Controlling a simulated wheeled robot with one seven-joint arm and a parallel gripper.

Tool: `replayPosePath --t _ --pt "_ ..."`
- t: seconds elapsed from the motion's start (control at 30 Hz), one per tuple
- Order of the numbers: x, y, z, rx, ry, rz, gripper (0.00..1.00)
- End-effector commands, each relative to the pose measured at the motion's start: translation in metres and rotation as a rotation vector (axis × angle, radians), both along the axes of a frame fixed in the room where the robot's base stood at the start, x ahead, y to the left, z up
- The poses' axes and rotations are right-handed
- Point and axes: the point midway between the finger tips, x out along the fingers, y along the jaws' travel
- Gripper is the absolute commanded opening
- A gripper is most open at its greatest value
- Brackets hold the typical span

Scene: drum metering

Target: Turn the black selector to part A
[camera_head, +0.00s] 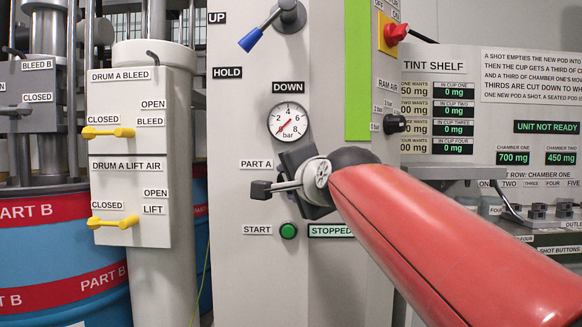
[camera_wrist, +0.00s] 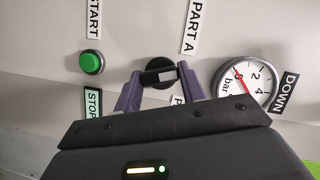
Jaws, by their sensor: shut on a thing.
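The black selector (camera_wrist: 157,62) is on the pale panel in the wrist view, a round knob with a bar across it. My gripper (camera_wrist: 160,77) has its two purple fingers on either side of that bar, shut on it. The bar lies roughly along the line between the fingertips. In the head view my gripper (camera_head: 305,185) hides the selector, right of and below the PART A label (camera_head: 256,164).
The green START button (camera_head: 288,231) sits just below my gripper, beside a STOPPED display (camera_head: 331,231). A pressure gauge (camera_head: 289,121) is above. A blue-handled lever (camera_head: 262,32) is higher, near HOLD. Yellow valve handles (camera_head: 108,132) are at left, the tint shelf (camera_head: 433,60) at right.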

Motion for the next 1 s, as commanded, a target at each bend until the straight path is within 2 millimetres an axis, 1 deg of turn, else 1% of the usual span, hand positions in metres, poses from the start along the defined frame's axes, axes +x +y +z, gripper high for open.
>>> replayPosePath --t 0.03,0.2,0.5,0.7,1.0 --pt "0.0003 -0.0002 0.0044 -0.045 0.005 0.0 0.17" --pt "0.0004 0.0002 0.0038 -0.186 0.01 0.0 0.17" --pt "0.0002 0.0013 0.0023 -0.364 0.016 0.001 0.17" --pt "0.0003 0.0016 0.0014 -0.42 0.018 0.001 0.17" --pt "0.0003 0.0016 0.0006 -0.442 0.018 0.001 0.17"
